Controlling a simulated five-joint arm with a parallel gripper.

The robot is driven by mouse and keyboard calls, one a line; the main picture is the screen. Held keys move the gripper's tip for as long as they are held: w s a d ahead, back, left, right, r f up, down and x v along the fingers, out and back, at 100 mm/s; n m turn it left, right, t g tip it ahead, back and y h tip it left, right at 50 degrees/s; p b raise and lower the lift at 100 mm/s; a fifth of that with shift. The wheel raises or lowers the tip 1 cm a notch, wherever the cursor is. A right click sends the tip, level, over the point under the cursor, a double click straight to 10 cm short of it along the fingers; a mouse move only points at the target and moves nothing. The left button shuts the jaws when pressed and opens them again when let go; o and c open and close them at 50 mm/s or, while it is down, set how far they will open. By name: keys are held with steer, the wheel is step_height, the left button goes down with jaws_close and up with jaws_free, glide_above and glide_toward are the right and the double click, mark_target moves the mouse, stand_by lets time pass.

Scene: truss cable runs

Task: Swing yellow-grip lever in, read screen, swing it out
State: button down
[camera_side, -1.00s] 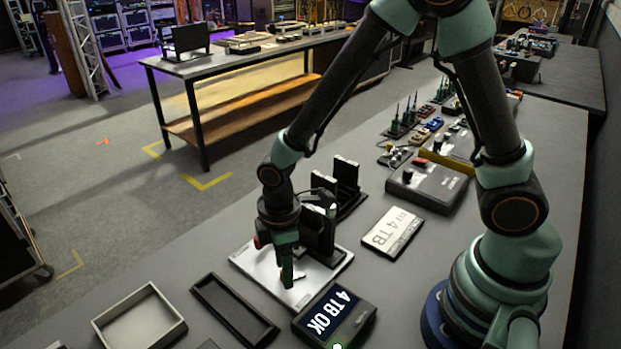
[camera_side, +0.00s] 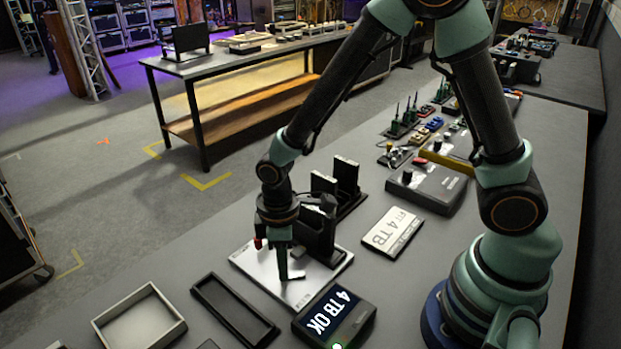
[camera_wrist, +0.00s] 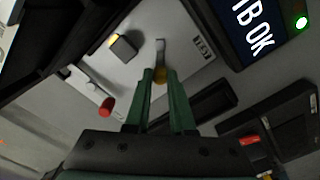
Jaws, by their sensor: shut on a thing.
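My gripper (camera_side: 284,272) is low over a pale metal plate (camera_side: 248,262) in the side view. In the wrist view my gripper (camera_wrist: 160,78) is shut on the yellow grip (camera_wrist: 160,75) of a lever, whose metal arm (camera_wrist: 160,47) extends beyond the fingertips. Its pivot is hard to make out. A second lever has a red grip (camera_wrist: 107,106), left of my fingers, also showing in the side view (camera_side: 258,243). The screen (camera_side: 331,311) reads "4 TB OK", with a green light lit; it shows partly in the wrist view (camera_wrist: 252,30).
An empty black tray (camera_side: 233,310) and a grey tray (camera_side: 138,318) lie at front left. A grey box (camera_side: 428,185) stands farther back.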

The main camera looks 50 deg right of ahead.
steer(key=c, duration=0.8)
jaws_free()
steer(key=shift+o, duration=0.2)
step_height(320, 180, up, 12)
steer(key=s+d+r+m+t, duration=0.4)
steer(key=d+r+m, duration=0.4)
steer(key=d+r, duration=0.2)
steer(key=d+t, duration=0.1)
steer(key=d, duration=0.1)
steer(key=shift+d+m+t, duration=0.3)
steer(key=shift+m, duration=0.1)
